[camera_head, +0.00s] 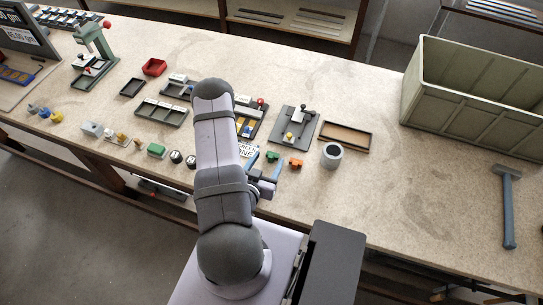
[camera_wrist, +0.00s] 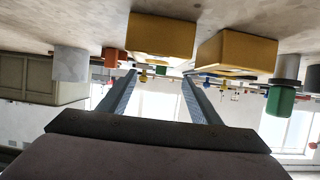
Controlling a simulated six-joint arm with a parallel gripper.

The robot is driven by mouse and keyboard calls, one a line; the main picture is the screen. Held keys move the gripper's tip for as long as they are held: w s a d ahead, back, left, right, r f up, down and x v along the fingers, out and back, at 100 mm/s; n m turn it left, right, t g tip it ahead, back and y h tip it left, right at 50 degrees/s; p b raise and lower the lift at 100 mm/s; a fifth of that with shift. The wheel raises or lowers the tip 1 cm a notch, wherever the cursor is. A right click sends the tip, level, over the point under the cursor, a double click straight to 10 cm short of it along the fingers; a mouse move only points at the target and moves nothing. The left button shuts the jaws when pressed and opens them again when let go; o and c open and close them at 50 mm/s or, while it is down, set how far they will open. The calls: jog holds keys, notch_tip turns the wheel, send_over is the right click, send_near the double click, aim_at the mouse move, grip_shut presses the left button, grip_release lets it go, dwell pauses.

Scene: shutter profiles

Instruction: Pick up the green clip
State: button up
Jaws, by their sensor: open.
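The green clip (camera_head: 272,156) is a small green piece lying on the bench in the head view, just beyond my gripper's fingertips. My gripper (camera_head: 267,159) is open, with two blue fingers low over the bench's near side, pointing toward the clip. In the wrist view my open fingers (camera_wrist: 160,76) have an empty gap between them. A small green patch shows just beyond that gap, but I cannot tell whether it is the clip. An orange clip (camera_head: 295,162) lies just right of the green one.
A grey cup (camera_head: 332,155) and a brown tray (camera_head: 346,135) stand to the right. A fixture plate (camera_head: 292,128) lies behind the clips. A green block (camera_head: 156,150) is left of my arm. A large bin (camera_head: 470,95) and a hammer-like tool (camera_head: 508,205) are far right.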

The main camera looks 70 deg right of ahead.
aim_at(271, 155)
jog(key=shift+b+x, duration=0.6)
jog(key=shift+x, duration=1.8)
jog(key=shift+c, duration=0.4)
jog(key=c, duration=1)
